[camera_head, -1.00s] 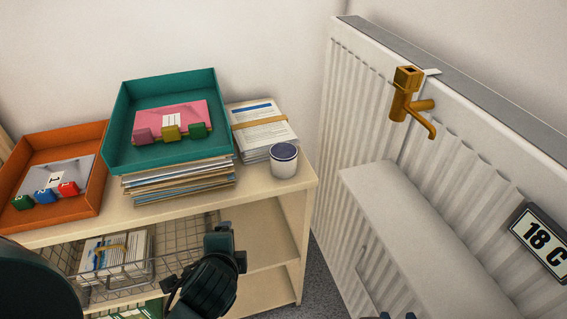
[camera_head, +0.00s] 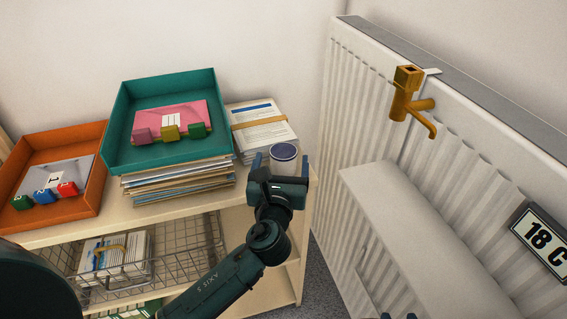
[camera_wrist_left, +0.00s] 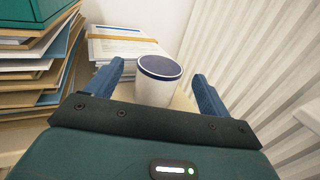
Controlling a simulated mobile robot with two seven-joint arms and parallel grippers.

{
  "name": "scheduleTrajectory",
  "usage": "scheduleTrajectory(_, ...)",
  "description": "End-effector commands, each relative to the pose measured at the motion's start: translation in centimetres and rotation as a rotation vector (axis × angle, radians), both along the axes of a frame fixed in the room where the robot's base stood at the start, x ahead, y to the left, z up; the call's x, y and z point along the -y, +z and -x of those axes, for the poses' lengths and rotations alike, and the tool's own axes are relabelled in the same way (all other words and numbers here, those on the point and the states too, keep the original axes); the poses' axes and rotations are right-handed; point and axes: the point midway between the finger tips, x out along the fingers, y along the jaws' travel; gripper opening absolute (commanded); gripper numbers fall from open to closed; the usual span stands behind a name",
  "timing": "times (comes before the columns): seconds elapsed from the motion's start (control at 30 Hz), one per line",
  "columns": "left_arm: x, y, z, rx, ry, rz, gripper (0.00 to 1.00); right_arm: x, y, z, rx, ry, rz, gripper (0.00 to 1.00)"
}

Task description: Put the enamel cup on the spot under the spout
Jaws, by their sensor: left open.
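The enamel cup (camera_head: 284,153), white with a dark blue rim, stands upright near the right end of the cream shelf top. My left gripper (camera_head: 281,165) is open at the cup, one blue finger on each side. In the left wrist view the cup (camera_wrist_left: 157,82) stands between the fingers (camera_wrist_left: 160,83), with gaps on both sides. The brass spout (camera_head: 418,113) juts from the radiator on the right. A pale ledge (camera_head: 400,200) lies below it; I see no marked spot on it.
A banded paper stack (camera_head: 262,130) stands just behind and left of the cup. A green tray (camera_head: 120,125) on papers and an orange tray (camera_head: 92,190) are further left. A wire basket (camera_head: 180,265) is below. The radiator (camera_head: 350,120) rises to the right, beyond a gap.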

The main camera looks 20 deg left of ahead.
Motion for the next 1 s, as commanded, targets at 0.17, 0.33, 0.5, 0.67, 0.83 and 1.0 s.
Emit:
scheduleTrajectory(0.17, -0.3, 0.0, -1.3, -0.001, 0.001, 0.002, 0.81, 0.1, 0.0, 0.0, 0.003, -0.001, 0.0, 0.36)
scheduleTrajectory(0.33, -0.6, 0.0, -3.5, 0.001, 0.002, 0.003, 0.81, 0.1, -0.1, 0.0, 0.01, -0.003, 0.001, 0.36)
scheduleTrajectory(0.5, -1.0, -0.1, -5.7, -0.002, 0.002, 0.002, 0.81, 0.2, 0.0, -0.1, 0.022, -0.005, 0.002, 0.36)
scheduleTrajectory(0.67, -1.2, 0.0, -6.3, -0.001, 0.001, 0.003, 0.81, 0.3, 0.4, 0.0, 0.03, -0.008, 0.001, 0.36)
scheduleTrajectory(0.83, -1.2, 0.0, -6.2, -0.001, 0.001, 0.003, 0.79, 0.4, 0.4, 0.1, 0.027, -0.009, 0.001, 0.36)
scheduleTrajectory(1.0, -1.2, 0.0, -6.2, -0.001, 0.001, 0.003, 0.65, 0.4, 0.3, 0.2, 0.023, -0.009, 0.001, 0.36)
